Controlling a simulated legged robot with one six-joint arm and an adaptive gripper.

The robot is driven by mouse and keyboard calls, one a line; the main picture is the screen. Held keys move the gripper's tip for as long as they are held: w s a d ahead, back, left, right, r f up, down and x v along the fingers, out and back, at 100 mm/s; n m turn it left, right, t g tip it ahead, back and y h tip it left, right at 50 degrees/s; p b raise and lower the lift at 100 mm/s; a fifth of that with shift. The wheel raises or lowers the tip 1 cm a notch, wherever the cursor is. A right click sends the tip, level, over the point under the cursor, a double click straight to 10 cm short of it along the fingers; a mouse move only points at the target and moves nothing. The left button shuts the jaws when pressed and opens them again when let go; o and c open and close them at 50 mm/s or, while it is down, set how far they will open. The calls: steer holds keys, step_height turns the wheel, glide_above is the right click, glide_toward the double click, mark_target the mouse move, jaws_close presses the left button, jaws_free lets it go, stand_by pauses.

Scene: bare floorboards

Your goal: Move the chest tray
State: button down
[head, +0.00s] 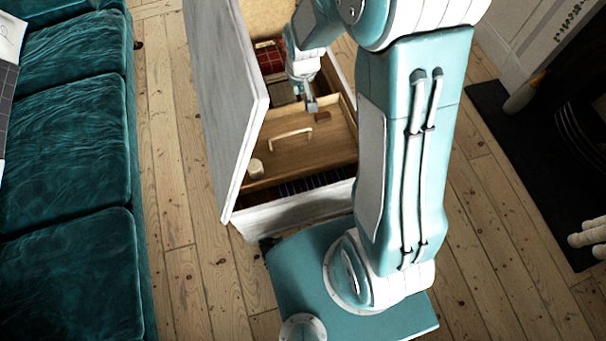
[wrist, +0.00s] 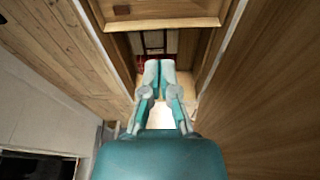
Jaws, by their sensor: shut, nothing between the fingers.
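The chest tray (head: 312,150) is a shallow wooden tray inside the open white chest (head: 285,218), toward its near end. A light curved handle (head: 290,134), a small brown block (head: 322,117) and a cream cylinder (head: 256,168) show on it. In the wrist view the tray's edge (wrist: 170,23) crosses the top. My gripper (head: 311,106) is shut and empty, close to the tray's far edge. Its closed fingertips show in the wrist view (wrist: 160,66), over the chest's uncovered part. I cannot tell whether they touch the tray.
The chest's raised lid (head: 226,90) stands along the left of the opening. Red plaid cloth (head: 270,57) lies in the chest's far part. A teal sofa (head: 75,180) is at left and a dark hearth (head: 540,170) at right. Bare floorboards (head: 165,130) lie between sofa and chest.

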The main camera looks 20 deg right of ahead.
steer(key=x, duration=0.8)
steer(key=g, duration=0.1)
glide_above(303, 176)
steer(key=w, duration=0.2)
step_height(303, 176, down, 11)
steer(key=s+f+g, duration=0.1)
steer(key=s+f, duration=0.3)
steer(key=f, duration=0.6)
steer(key=s+f+g, duration=0.1)
steer(key=s+f, duration=0.3)
steer(key=f, duration=0.6)
steer(key=shift+w+a+f, duration=0.1)
steer(key=shift+w+f, duration=0.65)
steer(key=shift+f, duration=0.8)
steer(key=shift+w+f, duration=0.8)
steer(key=shift+f, duration=0.75)
steer(key=shift+w+a+f, duration=0.1)
steer(key=shift+w+f, duration=0.65)
steer(key=shift+f, duration=0.8)
